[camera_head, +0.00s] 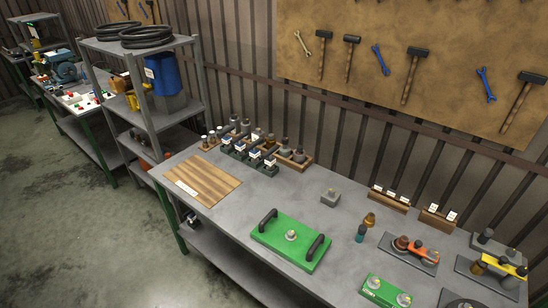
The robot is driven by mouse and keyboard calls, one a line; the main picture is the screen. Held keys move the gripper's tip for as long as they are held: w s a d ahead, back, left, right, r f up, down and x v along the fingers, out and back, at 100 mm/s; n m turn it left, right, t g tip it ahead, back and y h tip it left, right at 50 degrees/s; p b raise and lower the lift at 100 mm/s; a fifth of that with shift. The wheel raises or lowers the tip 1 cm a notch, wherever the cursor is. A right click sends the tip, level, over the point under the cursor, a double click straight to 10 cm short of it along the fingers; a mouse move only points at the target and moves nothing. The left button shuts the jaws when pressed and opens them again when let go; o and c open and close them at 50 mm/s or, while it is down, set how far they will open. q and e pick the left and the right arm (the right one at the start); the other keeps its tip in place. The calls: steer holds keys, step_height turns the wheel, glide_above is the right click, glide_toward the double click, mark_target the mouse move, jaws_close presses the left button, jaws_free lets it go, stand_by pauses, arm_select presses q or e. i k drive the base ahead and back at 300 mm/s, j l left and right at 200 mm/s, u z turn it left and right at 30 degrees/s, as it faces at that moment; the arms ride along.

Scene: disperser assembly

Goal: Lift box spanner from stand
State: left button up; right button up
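No gripper of mine is in this view. I cannot tell for certain which item is the box spanner. A row of small upright parts in dark and wooden holders (247,161) stands at the back left of the grey workbench (262,205). Two wooden stands with white cards, one (389,201) left of the other (438,220), stand at the back right. A small grey block (331,197) with a knob sits mid-bench. A brass part (369,220) and a teal-and-dark upright piece (360,233) stand right of it.
A green plate (285,250) with two black handles lies at the front middle. A striped wooden board (203,181) lies at the left. Orange and yellow tools (417,250) on dark plates crowd the right. A grey shelf rack (150,92) stands left. Hammers and spanners hang on the wallboard (440,50).

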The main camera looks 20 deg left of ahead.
mark_target(269, 160)
steer(key=z, duration=0.2)
steer(key=i+j+z, duration=0.1)
steer(key=j+z, duration=0.75)
